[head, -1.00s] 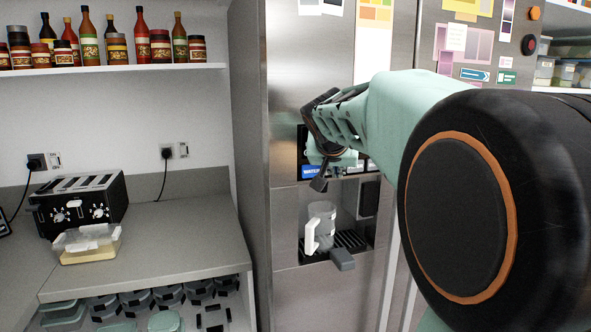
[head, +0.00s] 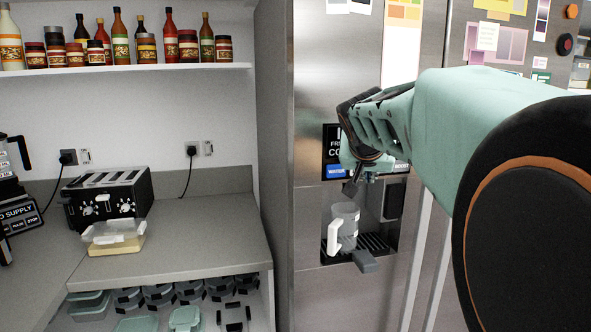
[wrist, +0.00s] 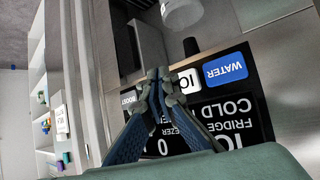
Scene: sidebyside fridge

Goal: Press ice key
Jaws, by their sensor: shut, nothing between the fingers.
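The fridge's dark control panel (head: 331,142) shows a blue WATER key (head: 336,171) in the head view. In the wrist view the panel (wrist: 232,112) appears upside down, with the WATER key (wrist: 225,70) at right. The white ice key (wrist: 187,81) is left of it, partly hidden behind my fingertips. My gripper (head: 350,188) is at the lower part of the panel, right of and below the WATER key. In the wrist view my gripper (wrist: 162,84) is shut and empty, its tips overlapping the ice key. I cannot tell whether they touch it.
A grey pitcher (head: 345,225) with a white handle stands in the dispenser recess below the panel, on a dark drip grate (head: 374,243). A counter (head: 190,240) with a toaster (head: 108,200) lies left of the fridge.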

